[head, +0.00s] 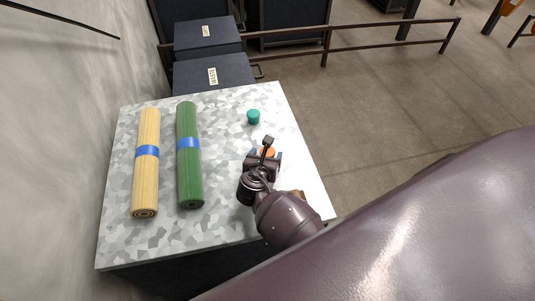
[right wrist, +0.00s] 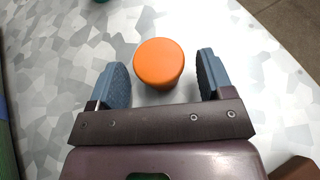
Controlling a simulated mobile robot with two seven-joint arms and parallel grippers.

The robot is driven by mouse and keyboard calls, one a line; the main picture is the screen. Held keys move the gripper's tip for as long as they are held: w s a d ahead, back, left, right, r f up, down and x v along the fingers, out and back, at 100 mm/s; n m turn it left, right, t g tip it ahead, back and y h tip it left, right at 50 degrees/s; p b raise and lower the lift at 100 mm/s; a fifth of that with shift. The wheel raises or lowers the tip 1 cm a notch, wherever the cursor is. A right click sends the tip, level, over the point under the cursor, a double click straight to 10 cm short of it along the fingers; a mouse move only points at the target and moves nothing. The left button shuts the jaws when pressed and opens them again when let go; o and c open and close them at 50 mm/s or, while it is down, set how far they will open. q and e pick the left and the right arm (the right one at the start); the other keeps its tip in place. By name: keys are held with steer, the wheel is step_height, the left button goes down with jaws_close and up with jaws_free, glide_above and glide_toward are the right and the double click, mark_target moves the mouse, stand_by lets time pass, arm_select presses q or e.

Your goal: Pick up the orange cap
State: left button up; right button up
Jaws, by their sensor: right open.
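The orange cap (right wrist: 158,62) is a short round cylinder standing on the speckled table (head: 222,245). In the head view the orange cap (head: 268,152) is partly hidden by my right gripper (head: 265,157). In the right wrist view my right gripper (right wrist: 160,78) is open, with one blue-grey finger on each side of the cap. The cap lies between and slightly beyond the fingertips, with visible gaps on both sides. I cannot tell how high the fingers are above the table. My left gripper is not in view.
A teal cap (head: 253,117) stands farther back on the table. A tan roll (head: 147,185) and a green roll (head: 189,170), each with a blue band, lie at the left. A brown object (right wrist: 296,168) sits near my right wrist. Dark bins (head: 213,72) stand behind the table.

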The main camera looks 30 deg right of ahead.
steer(key=c, duration=0.9)
